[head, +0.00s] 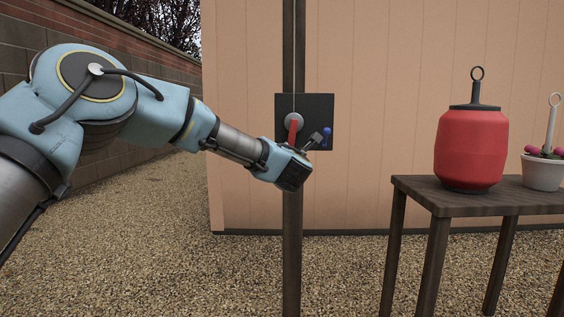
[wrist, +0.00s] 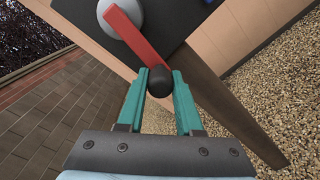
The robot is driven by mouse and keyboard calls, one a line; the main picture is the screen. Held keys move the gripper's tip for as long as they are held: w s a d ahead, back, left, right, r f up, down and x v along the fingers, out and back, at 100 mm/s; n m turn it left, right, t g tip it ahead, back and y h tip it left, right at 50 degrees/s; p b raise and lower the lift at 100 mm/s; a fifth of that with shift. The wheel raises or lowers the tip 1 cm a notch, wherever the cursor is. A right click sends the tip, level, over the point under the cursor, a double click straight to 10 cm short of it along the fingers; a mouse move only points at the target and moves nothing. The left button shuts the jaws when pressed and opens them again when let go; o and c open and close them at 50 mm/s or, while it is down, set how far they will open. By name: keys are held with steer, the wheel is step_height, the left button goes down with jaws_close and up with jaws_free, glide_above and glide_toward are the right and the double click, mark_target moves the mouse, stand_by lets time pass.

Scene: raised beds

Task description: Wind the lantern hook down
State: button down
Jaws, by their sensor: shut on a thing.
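The winch is a dark plate (head: 284,105) on a dark post (head: 292,262), with a round grey hub (wrist: 124,15) and a red crank arm (head: 293,131). In the wrist view the red arm (wrist: 136,36) runs down from the hub to a black ball knob (wrist: 160,81). My gripper (wrist: 161,76) has its teal fingers shut on this knob. In the head view my gripper's hand (head: 290,170) hides the knob and the fingertips. The lantern hook is not in view; the post runs out of the top of the picture.
A small blue-tipped lever (head: 327,132) sits on the plate beside the crank. At right, a dark wooden table (head: 425,188) bears a red lantern (head: 471,148) with a top ring and a white flowerpot (head: 543,174). A wooden wall stands behind; gravel lies open at left.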

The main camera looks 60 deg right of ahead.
steer(key=s+d+r+n+b, duration=0.2)
steer(key=s+d+n+b, duration=0.2)
steer(key=n, duration=0.6)
steer(key=shift+s+n+b, duration=0.3)
steer(key=shift+s+b, duration=0.95)
steer(key=shift+b, duration=0.6)
steer(key=shift+r, duration=0.2)
steer(key=c, duration=0.6)
jaws_free()
steer(key=shift+w, duration=0.1)
steer(key=p+v, duration=0.2)
steer(key=v, duration=0.8)
steer(key=shift+a+f, duration=0.1)
steer(key=shift+a, duration=0.3)
